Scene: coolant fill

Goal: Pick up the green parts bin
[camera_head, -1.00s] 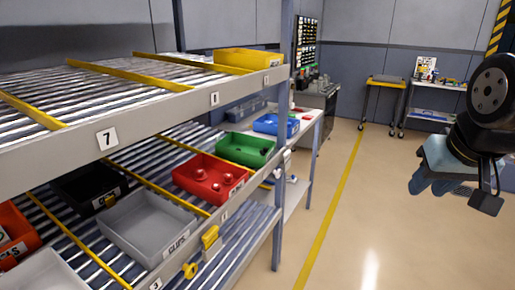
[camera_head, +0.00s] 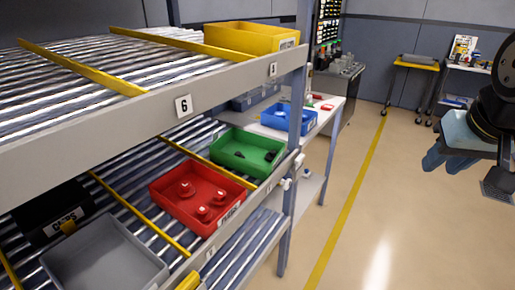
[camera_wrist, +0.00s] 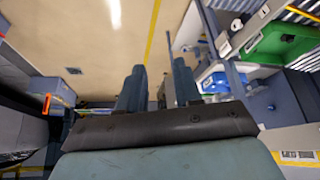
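The green parts bin (camera_head: 246,152) sits on the lower roller shelf, at its right end, with a few small dark parts inside. It also shows at the upper right of the wrist view (camera_wrist: 283,42). My gripper (camera_head: 446,160) is at the right of the head view, over the open floor and well apart from the bin. In the wrist view its two fingers (camera_wrist: 158,88) stand apart with nothing between them.
A red bin (camera_head: 200,195) with red parts sits left of the green bin, past a yellow divider (camera_head: 205,163). A blue bin (camera_head: 288,119) stands on a white table behind. The upper shelf holds a yellow bin (camera_head: 250,38). The floor (camera_head: 400,220) at right is clear.

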